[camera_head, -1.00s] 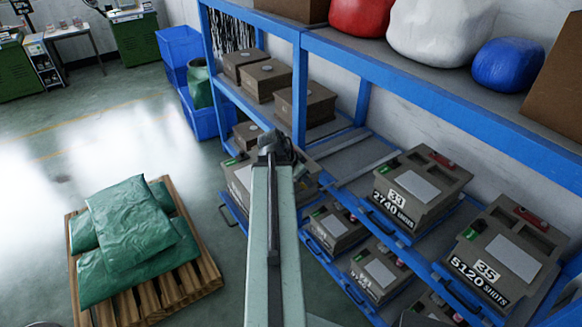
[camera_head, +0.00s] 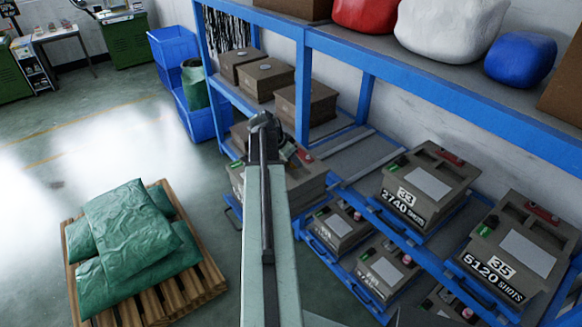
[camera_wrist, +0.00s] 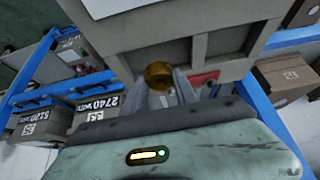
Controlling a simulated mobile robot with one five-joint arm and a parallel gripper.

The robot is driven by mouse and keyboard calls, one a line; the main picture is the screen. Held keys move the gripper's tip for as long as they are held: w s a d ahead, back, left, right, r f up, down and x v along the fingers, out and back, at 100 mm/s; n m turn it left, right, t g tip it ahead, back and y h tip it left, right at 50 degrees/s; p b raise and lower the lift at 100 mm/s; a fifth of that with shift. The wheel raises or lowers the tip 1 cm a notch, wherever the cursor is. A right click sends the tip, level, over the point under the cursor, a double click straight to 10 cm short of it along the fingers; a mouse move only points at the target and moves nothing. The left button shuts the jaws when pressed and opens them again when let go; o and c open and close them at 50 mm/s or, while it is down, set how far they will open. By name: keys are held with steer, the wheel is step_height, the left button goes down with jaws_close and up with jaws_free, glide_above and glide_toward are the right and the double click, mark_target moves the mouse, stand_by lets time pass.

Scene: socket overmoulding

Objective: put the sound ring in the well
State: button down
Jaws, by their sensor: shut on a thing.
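A brass-coloured ring (camera_wrist: 158,74) is pinched between the fingertips of my gripper (camera_wrist: 161,87) in the wrist view. My gripper is shut on it, and the ring is in front of a grey-brown mould box (camera_wrist: 190,55). This box has rectangular recesses and a red part beside them. I cannot tell whether the ring touches the box or which recess is the well. In the head view my gripper (camera_head: 264,124) is over the left mould box (camera_head: 305,184) on the blue rack; my arm hides part of that box, and the ring does not show clearly there.
Blue rack posts and shelves (camera_head: 420,95) stand close to my arm on the right. Mould boxes marked 33 (camera_head: 430,185) and 35 (camera_head: 520,245) sit on pull-out shelves. A wooden pallet with green bags (camera_head: 130,245) stands at left; the floor behind it is open.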

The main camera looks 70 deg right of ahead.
mark_target(293, 167)
steer(key=f+b, duration=0.1)
steer(key=f, duration=0.1)
steer(key=f+b, duration=0.2)
steer(key=shift+w+d+f, duration=0.1)
steer(key=shift+w+d, duration=0.05)
steer(key=shift+d, duration=0.05)
steer(key=shift+s, duration=0.2)
steer(key=shift+a+r, duration=0.1)
steer(key=shift+r, duration=0.2)
steer(key=shift+w+f, duration=0.15)
steer(key=shift+f, duration=0.05)
steer(key=c, duration=1)
jaws_free()
steer(key=shift+o, duration=0.2)
steer(key=shift+r, duration=0.15)
